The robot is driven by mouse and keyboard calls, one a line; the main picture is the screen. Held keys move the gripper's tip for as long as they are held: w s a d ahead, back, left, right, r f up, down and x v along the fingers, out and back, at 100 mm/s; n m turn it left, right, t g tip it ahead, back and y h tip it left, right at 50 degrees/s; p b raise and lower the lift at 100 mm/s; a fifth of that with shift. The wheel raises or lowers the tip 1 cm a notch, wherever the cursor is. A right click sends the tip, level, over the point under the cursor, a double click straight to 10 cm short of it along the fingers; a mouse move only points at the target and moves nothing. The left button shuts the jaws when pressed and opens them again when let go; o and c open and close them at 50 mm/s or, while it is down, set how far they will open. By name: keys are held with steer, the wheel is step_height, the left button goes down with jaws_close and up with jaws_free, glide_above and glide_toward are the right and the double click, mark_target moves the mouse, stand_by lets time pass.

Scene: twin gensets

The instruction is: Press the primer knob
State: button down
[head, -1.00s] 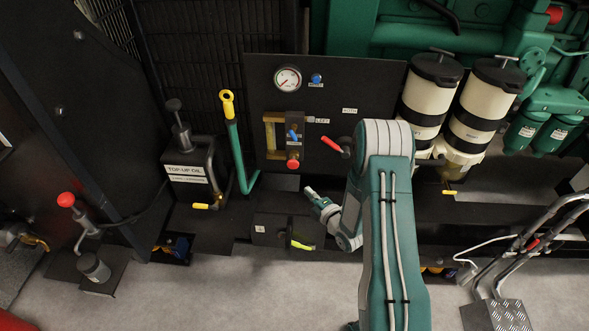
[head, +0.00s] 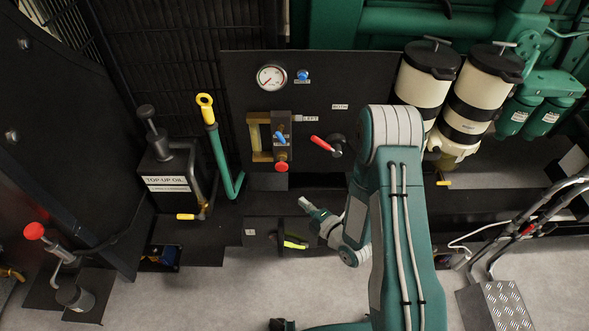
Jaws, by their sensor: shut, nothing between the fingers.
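A red round knob (head: 281,167) sits low on a small block on the black panel (head: 375,90), under a blue lever (head: 281,140). No readable label marks it as the primer knob. Another round knob, blue (head: 303,75), is beside the gauge, and a black plunger knob (head: 146,112) tops the oil unit at left. My gripper (head: 304,203) is small in view, shut and empty, its tip pointing up and left. It appears below and right of the red knob, apart from it; the depth between them is hard to tell.
A red-handled lever (head: 322,143) is on the panel right of the block. A yellow-ended green lever (head: 206,110) stands left. Two cream filter canisters (head: 424,85) are at right behind my arm. A low black box (head: 262,232) with a yellow-green handle is near my gripper. Grey floor in front is open.

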mark_target(284, 168)
steer(key=shift+w+d+x, duration=0.3)
steer(key=shift+d+x, duration=0.05)
steer(key=shift+x, duration=1.8)
steer(key=shift+w+d+x, duration=0.3)
steer(key=shift+d+x, duration=0.1)
steer(key=shift+x, duration=1.7)
steer(key=shift+w+d+x, duration=0.25)
steer(key=shift+d+x, duration=0.1)
steer(key=shift+x, duration=1.8)
steer(key=shift+w+f, duration=0.1)
steer(key=shift+w+d, duration=0.1)
steer(key=shift+w, duration=1.1)
